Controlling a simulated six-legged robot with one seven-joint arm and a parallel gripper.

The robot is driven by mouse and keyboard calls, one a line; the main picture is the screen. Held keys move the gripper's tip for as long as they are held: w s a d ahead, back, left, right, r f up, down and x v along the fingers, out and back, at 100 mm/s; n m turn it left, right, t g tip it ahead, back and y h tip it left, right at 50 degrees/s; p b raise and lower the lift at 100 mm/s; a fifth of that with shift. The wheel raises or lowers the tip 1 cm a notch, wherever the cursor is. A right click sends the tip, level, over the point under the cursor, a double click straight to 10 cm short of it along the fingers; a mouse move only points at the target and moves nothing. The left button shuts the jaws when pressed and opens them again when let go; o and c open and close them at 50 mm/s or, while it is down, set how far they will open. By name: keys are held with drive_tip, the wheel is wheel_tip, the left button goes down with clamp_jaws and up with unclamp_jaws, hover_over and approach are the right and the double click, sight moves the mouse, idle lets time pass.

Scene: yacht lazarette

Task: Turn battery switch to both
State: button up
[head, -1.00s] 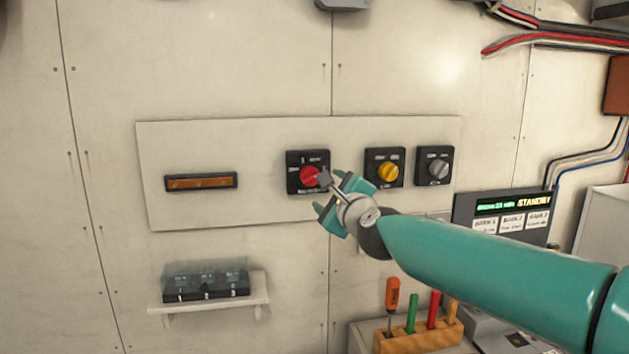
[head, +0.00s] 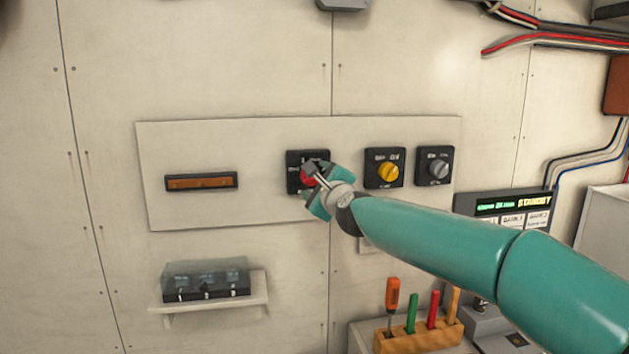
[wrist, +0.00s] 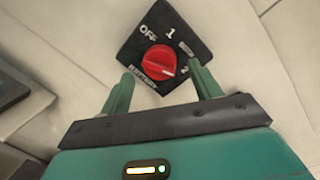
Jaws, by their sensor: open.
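The battery switch (head: 294,158) is a black square plate with a red round knob (head: 306,178), left of the yellow and grey switches. In the wrist view the red knob (wrist: 158,60) has OFF at upper left, 1 above and 2 at right; other small labels are blurred. A pale mark on the knob's ridge seems to face toward the 2. My gripper (head: 316,188) is in front of the switch and hides its right and lower part. In the wrist view my gripper (wrist: 160,75) is open, with a finger on either side below the knob, apart from it.
A yellow-knob switch (head: 388,172) and a grey-knob switch (head: 438,169) sit to the right on the same panel (head: 250,140). An orange-brown strip (head: 201,182) is at left. Below are a shelf with a clear-covered box (head: 205,281) and a tool rack (head: 420,338).

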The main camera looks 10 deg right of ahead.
drive_tip(key=shift+w+a, duration=0.15)
drive_tip(key=shift+w, duration=0.85)
drive_tip(key=shift+c, duration=0.2)
drive_tip(key=c, duration=0.9)
